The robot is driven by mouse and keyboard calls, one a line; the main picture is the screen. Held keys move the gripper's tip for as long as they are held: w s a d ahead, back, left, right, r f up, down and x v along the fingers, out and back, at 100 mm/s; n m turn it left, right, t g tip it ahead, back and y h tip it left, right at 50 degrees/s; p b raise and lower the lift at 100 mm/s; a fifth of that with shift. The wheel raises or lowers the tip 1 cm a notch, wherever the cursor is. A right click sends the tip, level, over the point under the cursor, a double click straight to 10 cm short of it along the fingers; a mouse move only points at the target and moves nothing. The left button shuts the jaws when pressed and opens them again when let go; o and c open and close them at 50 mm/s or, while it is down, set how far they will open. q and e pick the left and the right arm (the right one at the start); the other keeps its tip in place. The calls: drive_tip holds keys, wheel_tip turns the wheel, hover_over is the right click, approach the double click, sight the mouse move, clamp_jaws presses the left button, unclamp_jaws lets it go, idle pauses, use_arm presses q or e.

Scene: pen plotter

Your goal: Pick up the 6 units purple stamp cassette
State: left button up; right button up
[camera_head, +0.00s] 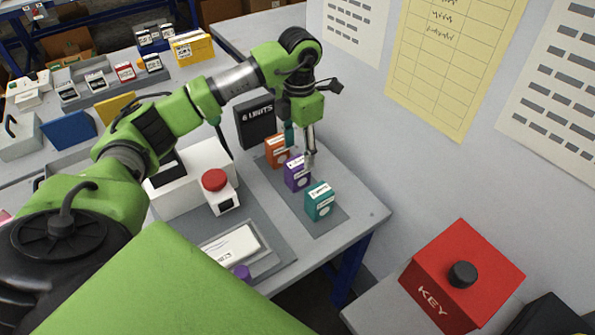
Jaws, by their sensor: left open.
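The purple stamp cassette (294,181) stands upright on a dark grey mat at the right end of the table. It is in the middle of a row, between an orange cassette (275,153) and a teal one (320,203). A black sign (256,122) reading "6 UNITS" stands behind the row. My left gripper (305,156) is open and points down at the top of the purple cassette. One finger overlaps the cassette's upper edge in the picture; I cannot tell whether it touches. My right gripper is not in view.
A white box with a red button (214,180) stands left of the row. A grey tray with a white block (232,247) lies in front. A red box marked "KEY" (462,275) is at the lower right. A wall with posted sheets (440,60) rises beyond the table.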

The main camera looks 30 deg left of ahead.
sight(297, 162)
use_arm(q)
drive_tip(key=f, duration=0.1)
drive_tip(key=f+p, duration=0.1)
drive_tip(key=f, duration=0.3)
drive_tip(key=shift+s, duration=0.4)
drive_tip(key=shift+f, duration=0.3)
drive_tip(key=c, duration=1.2)
